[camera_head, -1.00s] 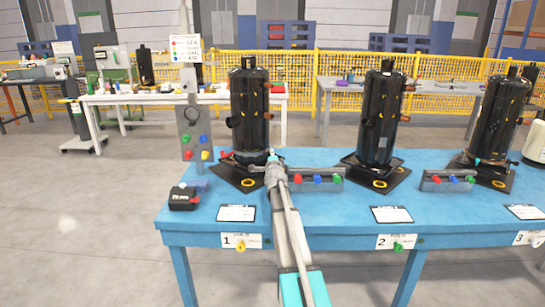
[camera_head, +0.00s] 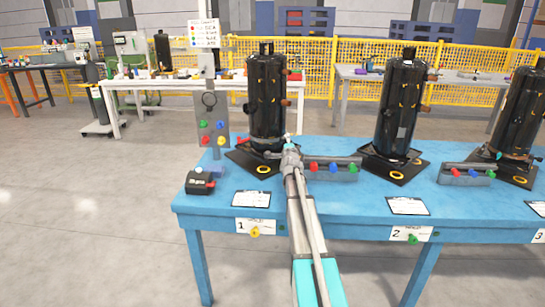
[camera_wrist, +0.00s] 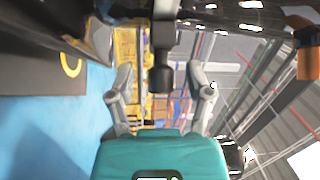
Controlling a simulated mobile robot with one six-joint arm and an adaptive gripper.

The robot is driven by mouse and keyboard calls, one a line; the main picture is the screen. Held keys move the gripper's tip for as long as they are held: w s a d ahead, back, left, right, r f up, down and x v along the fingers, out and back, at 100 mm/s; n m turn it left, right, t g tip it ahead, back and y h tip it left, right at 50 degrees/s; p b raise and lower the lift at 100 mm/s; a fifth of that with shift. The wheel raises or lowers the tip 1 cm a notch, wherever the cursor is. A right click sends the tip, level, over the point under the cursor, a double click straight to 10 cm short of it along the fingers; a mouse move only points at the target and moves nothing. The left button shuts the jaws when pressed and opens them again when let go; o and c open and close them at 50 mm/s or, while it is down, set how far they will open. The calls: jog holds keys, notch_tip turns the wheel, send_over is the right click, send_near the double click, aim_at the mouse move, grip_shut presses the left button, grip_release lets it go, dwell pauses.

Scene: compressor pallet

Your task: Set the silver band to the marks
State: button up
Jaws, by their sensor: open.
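The left black compressor (camera_head: 266,95) stands upright on a dark base plate on the blue table, with small yellow marks on its side. A thin pale ring shows low on it, partly behind my arm; I cannot tell if it is the silver band. My gripper (camera_head: 288,146) is at the lower front right of this compressor. In the wrist view my gripper (camera_wrist: 160,72) is open, its fingers apart on either side of a short dark stub (camera_wrist: 162,78). The compressor's dark body (camera_wrist: 230,15) fills the top. I cannot tell whether the fingers touch anything.
Two more compressors (camera_head: 402,105) (camera_head: 522,110) stand to the right on the blue table (camera_head: 375,205). A grey rack with coloured knobs (camera_head: 332,170) is right of my gripper. A black box (camera_head: 200,184) and an upright grey panel (camera_head: 212,128) are at left.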

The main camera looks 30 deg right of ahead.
jog(key=shift+f, duration=0.15)
